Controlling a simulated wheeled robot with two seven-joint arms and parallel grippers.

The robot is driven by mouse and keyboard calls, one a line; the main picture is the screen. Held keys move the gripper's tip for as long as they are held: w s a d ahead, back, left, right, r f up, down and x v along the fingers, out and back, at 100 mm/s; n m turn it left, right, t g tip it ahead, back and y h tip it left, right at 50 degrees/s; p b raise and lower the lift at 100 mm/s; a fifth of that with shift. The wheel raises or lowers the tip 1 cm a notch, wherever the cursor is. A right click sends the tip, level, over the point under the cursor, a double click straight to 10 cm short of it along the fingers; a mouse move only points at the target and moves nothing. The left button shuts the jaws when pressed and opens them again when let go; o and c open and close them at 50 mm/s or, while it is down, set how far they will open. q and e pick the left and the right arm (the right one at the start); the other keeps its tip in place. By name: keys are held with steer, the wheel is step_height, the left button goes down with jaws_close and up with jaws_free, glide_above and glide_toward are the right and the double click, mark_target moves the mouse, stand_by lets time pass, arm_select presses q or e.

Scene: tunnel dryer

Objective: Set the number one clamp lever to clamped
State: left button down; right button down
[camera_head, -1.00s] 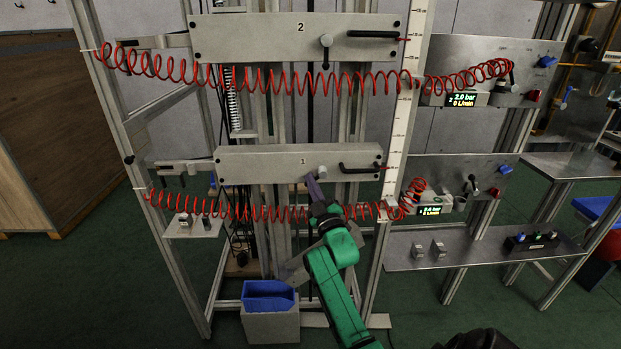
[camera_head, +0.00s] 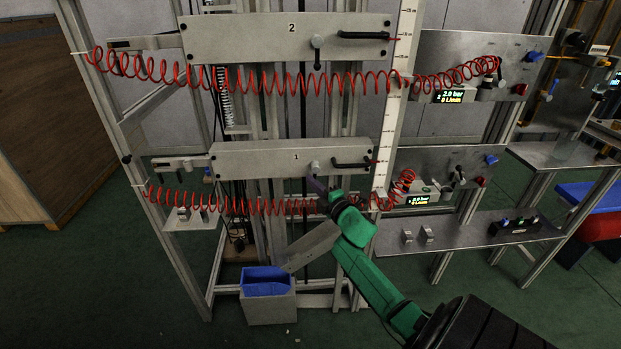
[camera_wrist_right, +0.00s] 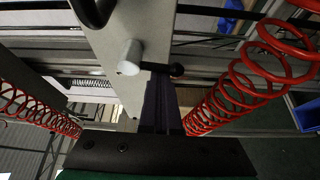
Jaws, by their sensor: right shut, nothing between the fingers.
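The number one panel (camera_head: 250,162) is a long grey plate marked 1 on the rack, below a similar plate marked 2. Its clamp lever (camera_head: 315,166) shows as a small pale hub right of the mark. In the right wrist view the lever has a pale round hub (camera_wrist_right: 130,57) and a dark arm ending in a black knob (camera_wrist_right: 177,70). My right gripper (camera_head: 315,184) is just below the hub, with purplish fingers shut and empty. In the wrist view its fingertips (camera_wrist_right: 161,80) are close to the knob; contact cannot be told. My left gripper is out of view.
A black handle (camera_head: 352,164) is right of the lever. A red coiled hose (camera_head: 250,207) runs below the panel, close to my right gripper. The number two panel (camera_head: 250,40) is above, its lever (camera_head: 316,52) hanging down. A blue-lined bin (camera_head: 268,308) stands below.

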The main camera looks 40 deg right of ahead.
steer(key=shift+s+d+n, duration=0.1)
steer(key=shift+d+n, duration=0.1)
steer(key=shift+n, duration=0.2)
steer(key=shift+s, duration=0.1)
stand_by(0.3)
steer(key=s+a, duration=0.2)
steer(key=s, duration=1.2)
steer(key=shift+a+r, duration=0.15)
steer(key=shift+a, duration=0.15)
steer(key=shift+s, duration=0.1)
